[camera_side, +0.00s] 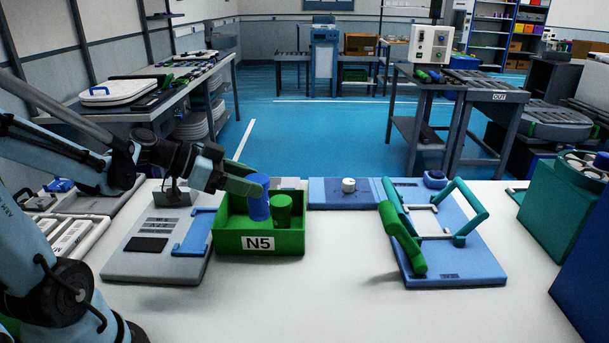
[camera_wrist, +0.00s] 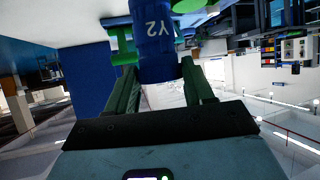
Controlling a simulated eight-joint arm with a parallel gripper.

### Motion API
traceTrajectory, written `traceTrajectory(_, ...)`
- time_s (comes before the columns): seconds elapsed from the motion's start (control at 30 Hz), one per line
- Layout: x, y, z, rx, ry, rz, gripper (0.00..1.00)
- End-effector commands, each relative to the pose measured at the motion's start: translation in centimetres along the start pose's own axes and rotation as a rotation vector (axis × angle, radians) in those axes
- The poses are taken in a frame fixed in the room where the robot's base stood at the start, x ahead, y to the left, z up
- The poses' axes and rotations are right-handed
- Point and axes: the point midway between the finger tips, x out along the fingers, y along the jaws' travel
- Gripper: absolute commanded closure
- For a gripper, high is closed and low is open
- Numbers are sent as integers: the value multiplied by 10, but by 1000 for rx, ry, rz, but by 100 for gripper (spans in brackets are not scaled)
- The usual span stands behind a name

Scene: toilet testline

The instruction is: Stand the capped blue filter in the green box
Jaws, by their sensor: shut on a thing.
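The blue filter (camera_side: 258,201) stands close to upright, with its lower part inside the green box (camera_side: 231,243) labelled N5. My gripper (camera_side: 250,185) comes in from the left and its green fingers are shut on the filter's upper part. In the wrist view the blue filter (camera_wrist: 153,45) shows the marking Y2 between the two fingers. I cannot make out a separate cap on it. The box's front wall hides the filter's foot, so I cannot tell if it touches the floor.
A green cylinder (camera_side: 281,211) stands in the box just right of the filter. A grey fixture with a blue bracket (camera_side: 194,233) is left of the box. A blue plate with a teal handle frame (camera_side: 450,265) lies to the right. White table between them is clear.

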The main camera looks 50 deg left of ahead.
Motion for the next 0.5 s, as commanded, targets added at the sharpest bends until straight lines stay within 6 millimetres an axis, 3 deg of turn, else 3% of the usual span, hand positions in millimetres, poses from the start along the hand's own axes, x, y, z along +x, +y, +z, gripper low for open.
traceTrajectory(0.5,-2,-58,44,0,0,-2,80)
